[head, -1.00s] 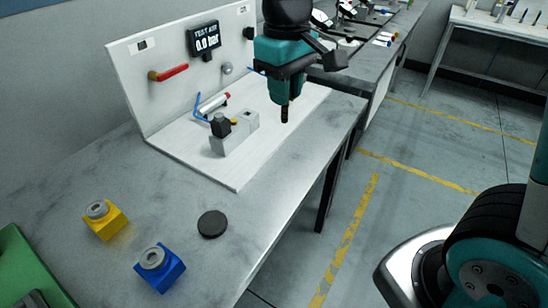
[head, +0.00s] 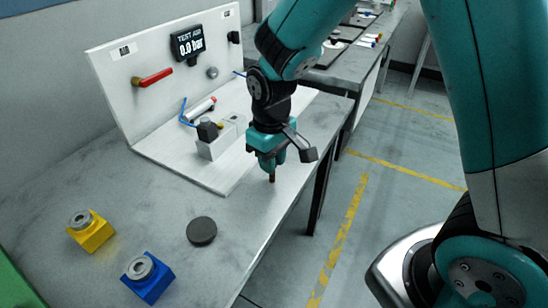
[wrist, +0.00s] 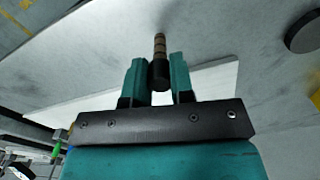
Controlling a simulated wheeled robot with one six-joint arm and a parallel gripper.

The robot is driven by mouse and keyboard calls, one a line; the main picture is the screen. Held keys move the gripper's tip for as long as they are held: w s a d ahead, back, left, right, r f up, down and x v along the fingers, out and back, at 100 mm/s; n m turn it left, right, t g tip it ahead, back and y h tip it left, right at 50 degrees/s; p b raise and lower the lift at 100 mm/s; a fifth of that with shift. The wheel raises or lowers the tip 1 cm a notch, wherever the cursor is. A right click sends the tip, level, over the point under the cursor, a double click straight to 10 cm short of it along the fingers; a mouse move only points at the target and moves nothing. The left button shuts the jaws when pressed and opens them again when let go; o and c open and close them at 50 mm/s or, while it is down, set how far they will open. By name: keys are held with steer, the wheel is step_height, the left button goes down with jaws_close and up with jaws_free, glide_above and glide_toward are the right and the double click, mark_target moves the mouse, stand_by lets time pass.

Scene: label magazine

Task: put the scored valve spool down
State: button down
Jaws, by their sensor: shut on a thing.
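The valve spool (wrist: 160,62) is a slim stepped piece, dark at its thick end and brownish with dark bands toward its tip. In the wrist view it sits between the two teal fingers of my gripper (wrist: 158,78), which is shut on it. In the head view my gripper (head: 270,164) points down over the right part of the grey bench, and the spool's tip (head: 272,178) shows below it. I cannot tell how far the tip is above the bench. Any scoring on the spool is too small to see.
A dark round disc (head: 202,231) lies on the bench (head: 160,205). Yellow (head: 92,234) and blue (head: 148,281) blocks with grey rings stand front left. The white test rig (head: 118,90) has a red handle (head: 152,77), a display reading 0.0 bar and a grey block (head: 222,139).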

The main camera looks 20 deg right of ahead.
steer(key=shift+f, duration=0.15)
steer(key=c, duration=1)
jaws_free()
step_height(320, 180, up, 12)
steer(key=s+a+r+y, duration=0.1)
steer(key=s, duration=0.5)
steer(key=s+a+r+n+y, duration=0.1)
steer(key=s+a, duration=0.1)
steer(key=s, duration=0.4)
steer(key=s+a+r+n+y, duration=0.1)
steer(key=s+r+y, duration=0.1)
steer(key=s, duration=0.4)
steer(key=shift+s+a+r+p, duration=0.1)
steer(key=shift+a+p, duration=0.1)
steer(key=shift+p, duration=0.1)
